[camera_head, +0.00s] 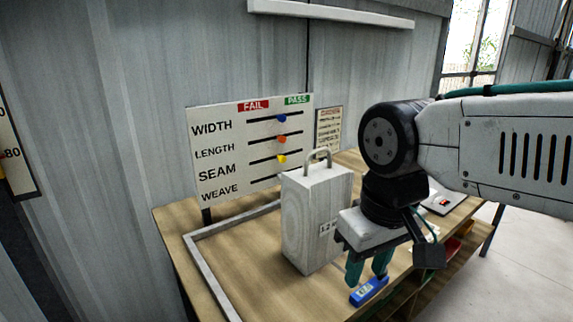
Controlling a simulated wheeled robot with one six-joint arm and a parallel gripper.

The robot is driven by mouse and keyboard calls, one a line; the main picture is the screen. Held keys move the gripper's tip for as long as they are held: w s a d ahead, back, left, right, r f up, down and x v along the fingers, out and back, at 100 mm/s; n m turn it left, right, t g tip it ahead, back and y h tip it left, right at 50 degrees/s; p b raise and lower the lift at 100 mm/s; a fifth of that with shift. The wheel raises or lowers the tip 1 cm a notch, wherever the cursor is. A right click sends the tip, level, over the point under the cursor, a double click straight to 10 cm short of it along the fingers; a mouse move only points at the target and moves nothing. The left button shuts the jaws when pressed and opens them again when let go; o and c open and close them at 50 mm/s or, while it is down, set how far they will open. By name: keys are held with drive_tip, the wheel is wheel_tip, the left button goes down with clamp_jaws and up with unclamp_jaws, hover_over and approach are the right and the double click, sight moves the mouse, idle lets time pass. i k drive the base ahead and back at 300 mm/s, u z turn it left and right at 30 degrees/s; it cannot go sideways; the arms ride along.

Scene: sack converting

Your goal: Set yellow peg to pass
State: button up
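The white board (228,142) stands at the back of the table with rows WIDTH, LENGTH, SEAM and WEAVE under a red FAIL and a green PASS label (296,99). The yellow peg (282,158) sits in the SEAM slot, near its middle, between the FAIL and PASS columns. A blue peg (282,118) is in the WIDTH slot and an orange peg (282,139) in the LENGTH slot. The WEAVE slot is partly hidden. My gripper (368,275) points down, right of and nearer than the board, its teal fingers apart and seemingly empty.
A pale block with a metal handle (304,219) stands before the board's lower right, between it and my gripper. A small blue device (370,291) lies below my fingers. A grey frame (207,267) lies on the wooden table (245,270). A notice (329,128) hangs behind.

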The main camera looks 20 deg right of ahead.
sight(282, 159)
drive_tip(key=k, duration=0.4)
drive_tip(key=u, duration=2.25)
drive_tip(key=k, duration=1.35)
drive_tip(key=z, duration=1.9)
drive_tip(key=i, duration=1.4)
